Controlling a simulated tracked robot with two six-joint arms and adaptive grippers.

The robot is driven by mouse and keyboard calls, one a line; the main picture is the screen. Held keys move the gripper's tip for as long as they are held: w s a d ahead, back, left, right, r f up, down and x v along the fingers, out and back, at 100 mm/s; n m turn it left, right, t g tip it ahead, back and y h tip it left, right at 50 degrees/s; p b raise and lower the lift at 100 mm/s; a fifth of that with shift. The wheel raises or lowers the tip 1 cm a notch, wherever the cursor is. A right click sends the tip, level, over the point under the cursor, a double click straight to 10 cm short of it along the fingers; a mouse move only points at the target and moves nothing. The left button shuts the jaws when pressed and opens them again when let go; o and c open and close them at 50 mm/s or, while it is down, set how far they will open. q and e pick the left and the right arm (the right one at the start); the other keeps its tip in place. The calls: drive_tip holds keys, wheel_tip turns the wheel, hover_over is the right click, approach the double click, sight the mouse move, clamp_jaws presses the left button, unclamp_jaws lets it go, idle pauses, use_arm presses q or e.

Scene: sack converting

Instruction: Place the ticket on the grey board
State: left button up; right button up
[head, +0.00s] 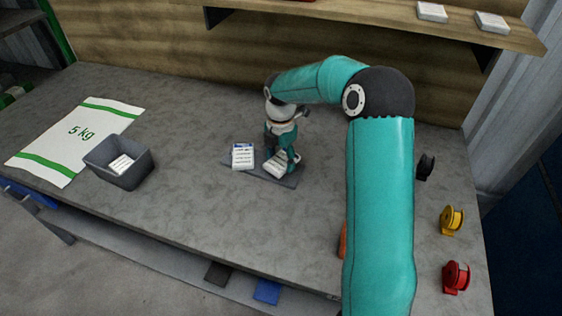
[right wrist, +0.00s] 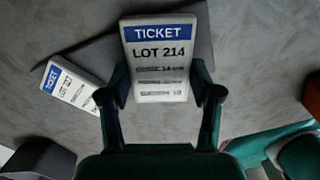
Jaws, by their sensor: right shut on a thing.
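My right gripper (head: 283,158) is shut on a white ticket (head: 281,168) low over the right part of the grey board (head: 262,172). In the right wrist view the held ticket (right wrist: 160,62) has a blue band and reads LOT 214; it is between the fingertips (right wrist: 160,95). The board (right wrist: 95,55) shows behind it, and I cannot tell whether the ticket touches it. A second ticket (head: 243,156) lies at the board's left part; it also shows tilted in the right wrist view (right wrist: 70,88). My left gripper is out of view.
A grey bin (head: 130,178) with white tickets inside stands to the left, beside a flat 5 kg sack (head: 60,150). A wooden shelf (head: 380,20) overhangs the back. The table between bin and board is clear.

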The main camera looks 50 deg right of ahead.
sight(281, 161)
drive_tip(key=shift+f, duration=0.8)
drive_tip(key=o, duration=1.1)
drive_tip(key=shift+f, duration=0.1)
drive_tip(key=shift+o, duration=0.2)
wheel_tip(281, 161, up, 12)
drive_tip(key=shift+r+p, duration=0.2)
drive_tip(key=shift+p, duration=0.1)
